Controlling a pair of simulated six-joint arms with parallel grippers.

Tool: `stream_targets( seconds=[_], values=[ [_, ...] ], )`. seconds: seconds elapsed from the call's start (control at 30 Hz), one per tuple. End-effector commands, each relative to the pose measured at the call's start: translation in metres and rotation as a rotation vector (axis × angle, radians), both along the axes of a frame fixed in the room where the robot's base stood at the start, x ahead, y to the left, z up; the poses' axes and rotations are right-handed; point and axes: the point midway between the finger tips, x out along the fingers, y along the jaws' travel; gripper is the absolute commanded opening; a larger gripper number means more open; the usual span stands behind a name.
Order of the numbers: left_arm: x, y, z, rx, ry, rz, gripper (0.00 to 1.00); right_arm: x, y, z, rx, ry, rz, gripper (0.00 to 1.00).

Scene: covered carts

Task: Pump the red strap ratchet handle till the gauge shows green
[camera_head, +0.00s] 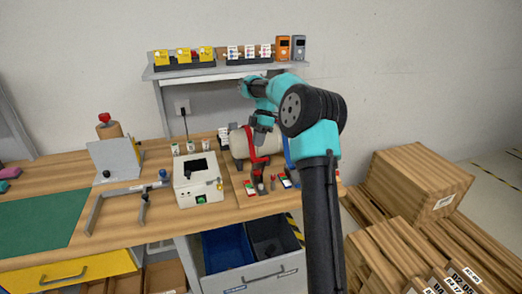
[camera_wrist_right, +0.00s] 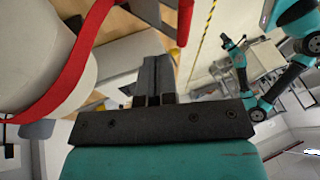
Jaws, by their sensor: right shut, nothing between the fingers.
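A beige cylinder (camera_head: 239,144) lies on the bench with a red strap (camera_head: 251,142) around it. In the right wrist view the cylinder (camera_wrist_right: 35,50) and red strap (camera_wrist_right: 75,62) fill the left side. A red part with a dark piece (camera_wrist_right: 184,20), perhaps the ratchet handle, stands at the top, apart from the fingers. My right gripper (camera_head: 262,132) is over the cylinder near the red strap, partly hidden by its arm. Its fingers (camera_wrist_right: 155,75) are shut and empty. A small red-and-green panel (camera_head: 250,187), perhaps the gauge, stands before the cylinder; its reading is unclear. My left gripper does not show.
A blue strap (camera_head: 288,150) is right of the red one, partly behind my arm. A white box (camera_head: 198,180) stands left of the cylinder. A shelf (camera_head: 225,68) hangs behind. Wooden crates (camera_head: 415,180) stand to the right. The green mat (camera_head: 40,222) is mostly clear.

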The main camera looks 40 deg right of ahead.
Motion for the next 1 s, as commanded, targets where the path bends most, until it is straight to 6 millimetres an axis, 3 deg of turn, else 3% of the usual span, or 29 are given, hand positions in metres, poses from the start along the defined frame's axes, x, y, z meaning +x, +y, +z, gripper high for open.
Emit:
stream_targets(
  seconds=[0.4, 1.0],
  values=[
    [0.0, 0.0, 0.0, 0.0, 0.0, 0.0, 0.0, -0.025, 0.012, -0.021, -0.001, 0.0, -0.001, 0.0],
    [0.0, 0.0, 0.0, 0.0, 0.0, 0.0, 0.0, -0.021, 0.02, -0.022, -0.008, -0.015, 0.012, 0.0]
  ],
)
